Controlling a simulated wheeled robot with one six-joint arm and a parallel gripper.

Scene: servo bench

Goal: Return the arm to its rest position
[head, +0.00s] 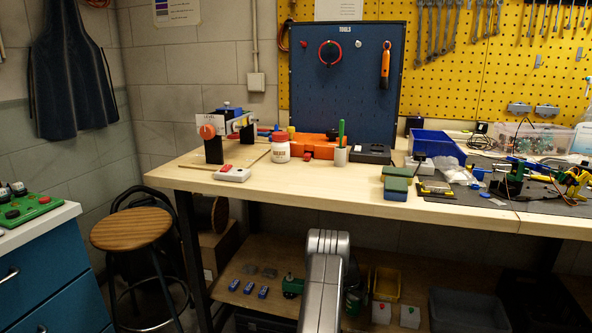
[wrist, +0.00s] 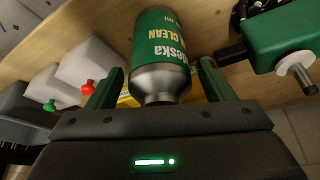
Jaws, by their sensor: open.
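My gripper (wrist: 159,70) shows in the wrist view with its two green fingers spread apart. A green and silver can (wrist: 160,45) with "CLEAN" on its label lies between or just beyond the fingers, with a gap visible at each side. Whether either finger touches it I cannot tell. In the head view my grey arm (head: 325,280) reaches down in front of the bench's lower shelf (head: 240,305). The arm hides the gripper there, and only a strip of green shows beside it.
Grey-white boxes with a red knob (wrist: 86,88) and a green knob (wrist: 50,105) are close by in the wrist view. A green tool-like object (wrist: 280,38) is on the other side. A yellow bin (head: 387,284) stands on the shelf. The bench top's front edge (head: 330,206) overhangs it.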

